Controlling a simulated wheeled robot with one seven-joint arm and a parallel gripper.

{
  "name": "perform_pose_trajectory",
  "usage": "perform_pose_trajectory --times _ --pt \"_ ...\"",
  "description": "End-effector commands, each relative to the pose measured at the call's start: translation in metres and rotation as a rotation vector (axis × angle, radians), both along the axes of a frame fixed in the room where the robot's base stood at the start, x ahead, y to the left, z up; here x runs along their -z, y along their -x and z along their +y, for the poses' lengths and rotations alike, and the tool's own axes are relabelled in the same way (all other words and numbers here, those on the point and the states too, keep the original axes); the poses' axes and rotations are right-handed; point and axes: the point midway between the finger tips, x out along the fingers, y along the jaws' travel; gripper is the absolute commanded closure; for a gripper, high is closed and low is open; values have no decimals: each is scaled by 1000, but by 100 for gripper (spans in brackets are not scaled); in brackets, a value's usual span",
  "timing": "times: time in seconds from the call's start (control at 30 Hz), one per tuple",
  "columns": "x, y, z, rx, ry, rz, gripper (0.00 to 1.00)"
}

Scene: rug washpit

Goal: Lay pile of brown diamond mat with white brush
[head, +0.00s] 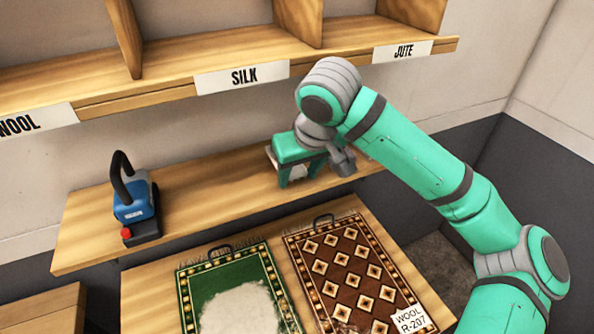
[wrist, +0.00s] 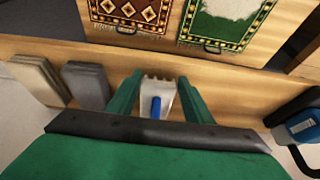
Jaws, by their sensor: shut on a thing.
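The brown diamond mat (head: 363,259) lies flat on the lower wooden table, with a black handle at its back edge and a tag reading "WOOL R-207" at its front right corner. Its handle end also shows at the top of the wrist view (wrist: 132,12). My gripper (head: 296,180) is over the wooden shelf behind the mat. In the wrist view its green fingers (wrist: 157,88) are shut on the white brush (wrist: 158,84), which has a notched edge and a blue part. In the head view the brush is mostly hidden by the gripper.
A green mat (head: 200,296) with a white patch lies left of the brown one. A blue tool (head: 131,207) with a black handle stands at the shelf's left. Grey (wrist: 86,86) and beige-grey (wrist: 38,78) blocks sit beside my gripper. Labelled cubbies (head: 225,60) overhang the shelf.

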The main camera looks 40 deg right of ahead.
Motion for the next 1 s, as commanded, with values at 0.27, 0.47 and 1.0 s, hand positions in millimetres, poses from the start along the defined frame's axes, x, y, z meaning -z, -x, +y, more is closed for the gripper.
perform_pose_trajectory --times 0.27,0.47,1.0 --pt "2 -10 -3 0 1 -1 82" --pt "5 -9 -2 1 0 0 49" --pt "6 -9 -3 1 2 2 35"
